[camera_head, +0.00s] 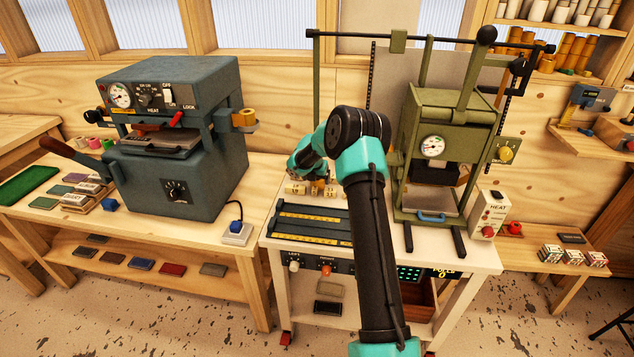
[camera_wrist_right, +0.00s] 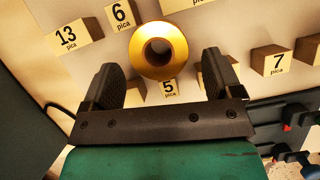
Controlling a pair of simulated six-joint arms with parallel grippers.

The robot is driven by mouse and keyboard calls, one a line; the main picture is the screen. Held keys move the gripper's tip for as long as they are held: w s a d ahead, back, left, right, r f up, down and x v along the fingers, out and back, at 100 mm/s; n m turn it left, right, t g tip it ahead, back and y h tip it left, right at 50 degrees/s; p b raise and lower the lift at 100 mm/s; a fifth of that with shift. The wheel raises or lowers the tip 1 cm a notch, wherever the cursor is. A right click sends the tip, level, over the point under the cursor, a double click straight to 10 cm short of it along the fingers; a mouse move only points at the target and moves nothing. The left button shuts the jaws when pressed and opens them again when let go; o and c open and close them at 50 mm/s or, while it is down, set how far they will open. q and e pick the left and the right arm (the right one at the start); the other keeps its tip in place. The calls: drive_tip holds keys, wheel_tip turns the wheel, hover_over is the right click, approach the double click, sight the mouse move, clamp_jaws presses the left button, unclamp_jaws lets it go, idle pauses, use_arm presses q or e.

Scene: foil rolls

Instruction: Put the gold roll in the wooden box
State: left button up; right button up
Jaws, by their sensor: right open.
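The gold roll (camera_wrist_right: 158,50) stands on end in the right wrist view, its dark round hole facing the camera. My right gripper (camera_wrist_right: 165,85) is open, with one dark finger to the left and one to the right, just short of the roll. In the head view my right arm comes down over the white bench, and its gripper (camera_head: 318,172) is largely hidden by the wrist; I cannot pick out the roll there. A brown wooden box (camera_head: 421,301) sits on the shelf under the bench, partly hidden by my arm. My left gripper is out of view.
Small pica blocks (camera_head: 297,188) surround the roll; in the wrist view they are close around it (camera_wrist_right: 120,14). A dark tray with yellow strips (camera_head: 312,222) lies in front. A green press (camera_head: 440,150) stands right, a grey-blue machine (camera_head: 172,140) left.

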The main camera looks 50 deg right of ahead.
drive_tip(key=v, duration=0.9)
drive_tip(key=shift+o, duration=0.4)
drive_tip(key=shift+d, duration=0.1)
drive_tip(key=v, duration=0.5)
drive_tip(key=shift+s+a+r, duration=0.2)
drive_tip(key=shift+a+r, duration=0.05)
drive_tip(key=shift+r, duration=0.05)
drive_tip(key=shift+f, duration=0.1)
drive_tip(key=x, duration=1.2)
drive_tip(key=shift+f, duration=0.1)
